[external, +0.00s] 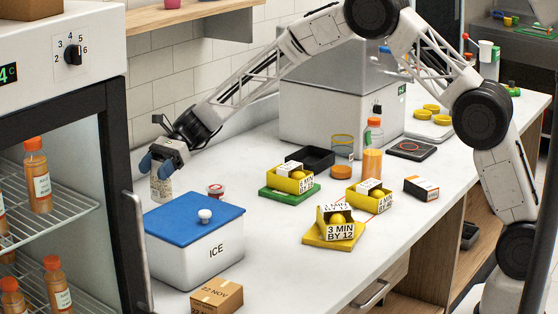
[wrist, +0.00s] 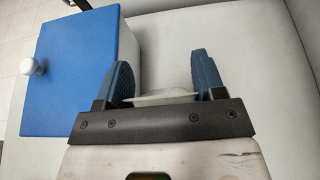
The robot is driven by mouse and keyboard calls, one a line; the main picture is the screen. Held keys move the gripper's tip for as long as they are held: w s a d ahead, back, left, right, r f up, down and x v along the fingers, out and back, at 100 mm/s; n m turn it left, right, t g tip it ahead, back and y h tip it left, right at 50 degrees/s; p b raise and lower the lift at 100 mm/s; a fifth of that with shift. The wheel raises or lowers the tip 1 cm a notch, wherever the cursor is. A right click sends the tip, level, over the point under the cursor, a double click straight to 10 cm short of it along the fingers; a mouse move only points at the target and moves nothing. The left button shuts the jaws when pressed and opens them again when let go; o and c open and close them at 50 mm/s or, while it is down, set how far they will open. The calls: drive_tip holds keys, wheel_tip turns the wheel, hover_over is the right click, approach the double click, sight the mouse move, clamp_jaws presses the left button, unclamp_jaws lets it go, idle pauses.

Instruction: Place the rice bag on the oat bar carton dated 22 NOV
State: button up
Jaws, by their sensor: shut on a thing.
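My gripper (external: 157,166) is shut on a small pale, speckled bag (external: 161,187), which looks like the rice bag. The bag hangs from the fingers behind the left rear of the ice box; whether it touches the counter I cannot tell. In the wrist view a whitish edge of the bag (wrist: 165,98) shows between the two blue fingers (wrist: 160,80). The brown carton marked 22 NOV (external: 216,297) sits on the counter in front of the ice box, at the bottom of the external view. Its top is bare.
The white ice box (external: 200,258) with a blue lid and white knob (wrist: 35,66) stands between my gripper and the carton. A small red-lidded cup (external: 215,190) is behind it.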

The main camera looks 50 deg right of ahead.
sight(156, 179)
wheel_tip(156, 179, up, 6)
drive_tip(key=shift+r, duration=0.1)
drive_tip(key=s+a+r, duration=0.1)
drive_tip(key=s+a, duration=0.2)
drive_tip(key=s, duration=0.8)
drive_tip(key=s+a, duration=0.4)
drive_tip(key=s, duration=0.6)
drive_tip(key=s+a+r, duration=0.1)
drive_tip(key=s+a, duration=0.2)
drive_tip(key=s, duration=0.8)
drive_tip(key=s+f, duration=0.3)
drive_tip(key=s, duration=0.5)
drive_tip(key=s+f, duration=0.4)
drive_tip(key=s, duration=0.4)
drive_tip(key=shift+d+f, duration=0.25)
drive_tip(key=shift+d, duration=0.05)
drive_tip(key=shift+w, duration=0.1)
drive_tip(key=w+a+f, duration=0.1)
drive_tip(key=w+a, duration=0.9)
drive_tip(key=w, duration=0.1)
drive_tip(key=shift+w+a+f, duration=0.2)
drive_tip(key=shift+w+a, duration=0.1)
drive_tip(key=shift+w, duration=0.1)
